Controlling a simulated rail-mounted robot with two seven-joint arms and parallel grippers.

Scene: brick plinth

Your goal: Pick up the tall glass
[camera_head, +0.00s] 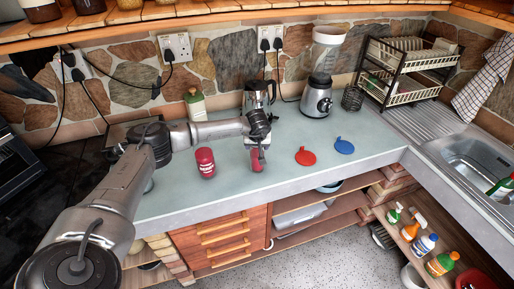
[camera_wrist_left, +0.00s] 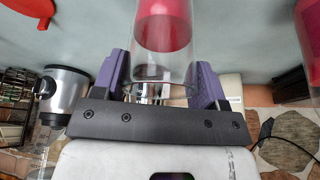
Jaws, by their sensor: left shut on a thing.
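The tall glass (camera_head: 258,162) is clear, with red showing in its lower part in the head view. It stands near the front of the pale worktop, and I cannot tell whether its base touches the surface. My left gripper (camera_head: 258,145) reaches it from the left and back. In the left wrist view the glass (camera_wrist_left: 165,68) sits between the purple fingers of my left gripper (camera_wrist_left: 161,78), which are shut on its sides. The fingers hide part of the glass wall. My right gripper is not in view.
A red jar (camera_head: 205,163) stands left of the glass. A red lid (camera_head: 305,156) and a blue lid (camera_head: 344,146) lie to its right. The worktop's right middle is clear.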

